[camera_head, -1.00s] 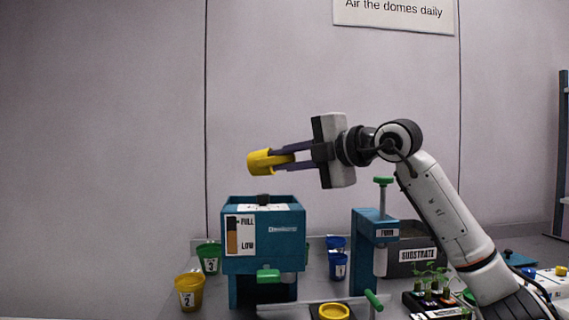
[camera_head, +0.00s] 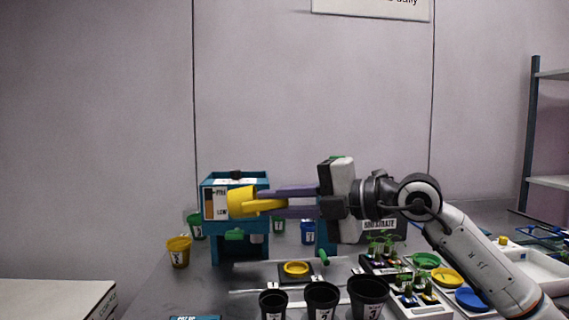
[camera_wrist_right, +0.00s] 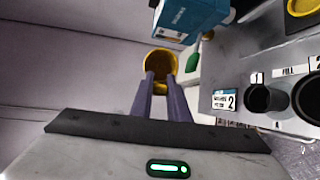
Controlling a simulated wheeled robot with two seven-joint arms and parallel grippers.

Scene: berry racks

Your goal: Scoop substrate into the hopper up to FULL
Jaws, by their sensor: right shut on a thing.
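My right gripper (camera_head: 270,203) is shut on the handle of a yellow scoop (camera_head: 240,201). The scoop also shows in the wrist view (camera_wrist_right: 160,64), where I look into its round mouth; I cannot tell whether it holds substrate. In the head view the scoop overlaps the front of the teal hopper (camera_head: 250,180), hiding part of it. The hopper's gauge (camera_head: 209,204) reads FULL at the top and LOW below, with a brown strip; the exact level is unclear. The grey substrate bin (camera_head: 380,226) is partly hidden behind my right gripper and wrist. My left gripper is not in view.
Black numbered pots (camera_head: 321,300) stand in front. A yellow cup (camera_head: 179,252) and a green cup (camera_head: 195,226) are left of the hopper. Seedling trays (camera_head: 418,307) and coloured lids (camera_head: 446,277) lie at right. Open tabletop shows at front left.

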